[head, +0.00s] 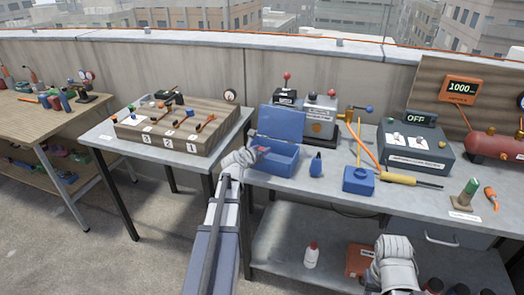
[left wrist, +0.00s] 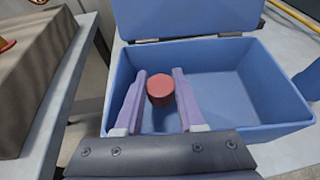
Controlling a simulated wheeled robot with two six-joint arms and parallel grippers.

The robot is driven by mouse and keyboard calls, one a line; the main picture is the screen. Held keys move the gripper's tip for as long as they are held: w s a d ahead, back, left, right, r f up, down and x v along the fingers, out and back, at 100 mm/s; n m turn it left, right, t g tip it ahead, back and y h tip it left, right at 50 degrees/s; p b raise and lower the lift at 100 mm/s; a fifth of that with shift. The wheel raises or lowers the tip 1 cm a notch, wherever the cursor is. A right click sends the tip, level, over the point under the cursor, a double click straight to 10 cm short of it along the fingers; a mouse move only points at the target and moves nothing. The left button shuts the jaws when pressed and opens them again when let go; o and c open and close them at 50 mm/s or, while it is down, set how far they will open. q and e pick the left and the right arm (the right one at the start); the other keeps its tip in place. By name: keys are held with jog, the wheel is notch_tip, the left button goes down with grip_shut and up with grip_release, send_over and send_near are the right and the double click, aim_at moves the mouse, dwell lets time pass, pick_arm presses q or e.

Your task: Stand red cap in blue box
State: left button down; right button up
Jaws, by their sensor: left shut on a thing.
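The blue box (head: 277,161) stands on the grey bench with its lid (head: 281,122) open at the back. Its inside also fills much of the left wrist view (left wrist: 236,85). My left gripper (head: 258,150) reaches into the left part of the box. In the left wrist view its two purple fingers (left wrist: 160,76) are shut on the red cap (left wrist: 160,91), a short round piece with its flat top facing up. I cannot tell whether the cap touches the box floor. My right gripper (head: 394,284) is at the lower edge of the head view, its fingers not clear.
A small blue item (head: 316,166) and a blue container (head: 358,180) stand right of the box. A yellow-handled tool (head: 398,179) lies beyond them. A wooden numbered block (head: 170,136) sits on the left table. A gap separates the two tables.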

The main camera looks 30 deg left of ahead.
pick_arm(q)
jog(key=shift+s+d+f, duration=0.2)
jog(key=shift+f, duration=0.1)
jog(key=c, duration=0.7)
grip_release()
jog(key=shift+o, duration=0.9)
jog(key=shift+r, duration=0.25)
jog(key=shift+w+a+r+p, duration=0.1)
jog(key=shift+w+r+p, duration=0.2)
jog(key=shift+p, duration=0.45)
jog(key=p+v, duration=0.4)
jog(key=v, duration=0.8)
jog(key=shift+f, duration=0.1)
